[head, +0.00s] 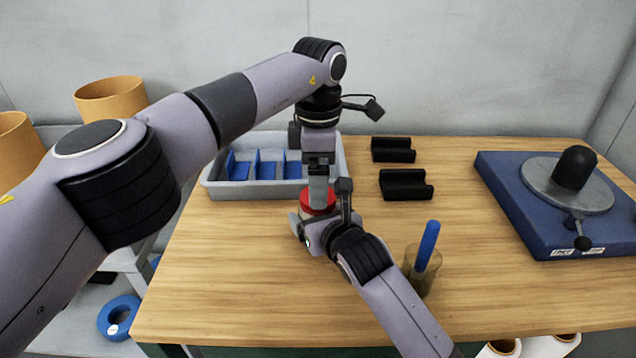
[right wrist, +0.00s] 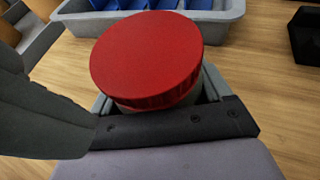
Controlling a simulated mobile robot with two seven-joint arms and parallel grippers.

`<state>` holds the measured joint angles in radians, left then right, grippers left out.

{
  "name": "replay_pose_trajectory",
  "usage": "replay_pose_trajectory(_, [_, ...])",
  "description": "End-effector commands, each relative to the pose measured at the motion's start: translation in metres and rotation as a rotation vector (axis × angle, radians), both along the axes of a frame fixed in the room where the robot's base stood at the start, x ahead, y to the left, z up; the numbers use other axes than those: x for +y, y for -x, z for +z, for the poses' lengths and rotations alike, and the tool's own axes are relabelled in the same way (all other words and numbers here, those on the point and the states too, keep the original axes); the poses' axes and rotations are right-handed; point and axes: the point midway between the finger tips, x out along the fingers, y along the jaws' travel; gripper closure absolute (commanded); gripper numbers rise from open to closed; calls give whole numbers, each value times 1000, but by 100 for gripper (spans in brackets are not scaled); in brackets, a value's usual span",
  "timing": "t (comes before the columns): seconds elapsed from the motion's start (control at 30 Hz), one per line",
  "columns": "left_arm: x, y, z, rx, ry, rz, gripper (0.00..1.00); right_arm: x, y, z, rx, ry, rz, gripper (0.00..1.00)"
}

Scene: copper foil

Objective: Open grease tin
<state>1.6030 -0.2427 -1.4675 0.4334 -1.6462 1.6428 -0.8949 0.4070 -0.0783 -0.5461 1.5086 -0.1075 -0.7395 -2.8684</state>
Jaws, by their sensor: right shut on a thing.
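The grease tin has a round red lid (head: 318,201), which sits level on it in the head view. The lid fills the upper middle of the right wrist view (right wrist: 147,58), its top bare there. My right gripper (head: 311,224) comes in from the front and is shut on the tin's body below the lid. Its grey jaws stand either side of the tin in the right wrist view, and most of the body is hidden. My left gripper (head: 318,190) points straight down over the lid. I see it edge-on, so its opening and any contact with the lid are unclear.
A grey tray (head: 212,188) with blue dividers stands just behind the tin. Two black holders (head: 405,184) lie behind right. A cup (head: 420,284) with a blue-handled tool stands close to my right arm. A blue base with a turntable (head: 540,226) is at right.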

Motion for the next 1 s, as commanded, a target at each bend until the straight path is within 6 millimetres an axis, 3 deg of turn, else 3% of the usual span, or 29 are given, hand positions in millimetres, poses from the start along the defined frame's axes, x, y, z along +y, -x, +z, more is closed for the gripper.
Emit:
replay_pose_trajectory(0.13, [0,0,21,-3,0,0,8,0,0,-2,3,1,-1,100])
replay_pose_trajectory(0.17, [0,0,23,-2,-1,0,11,0,0,-2,3,1,-1,100])
replay_pose_trajectory(0.2, [0,0,25,-1,-1,-1,22,0,0,-2,3,1,-1,100])
replay_pose_trajectory(0.57, [0,0,57,-1,-2,-1,22,-1,0,-2,4,1,-1,100])
replay_pose_trajectory(0.77, [1,0,45,1,0,-1,22,0,0,-2,4,1,-1,100])
replay_pose_trajectory(1.0, [0,0,11,3,0,-1,22,0,0,-2,3,1,-1,100])
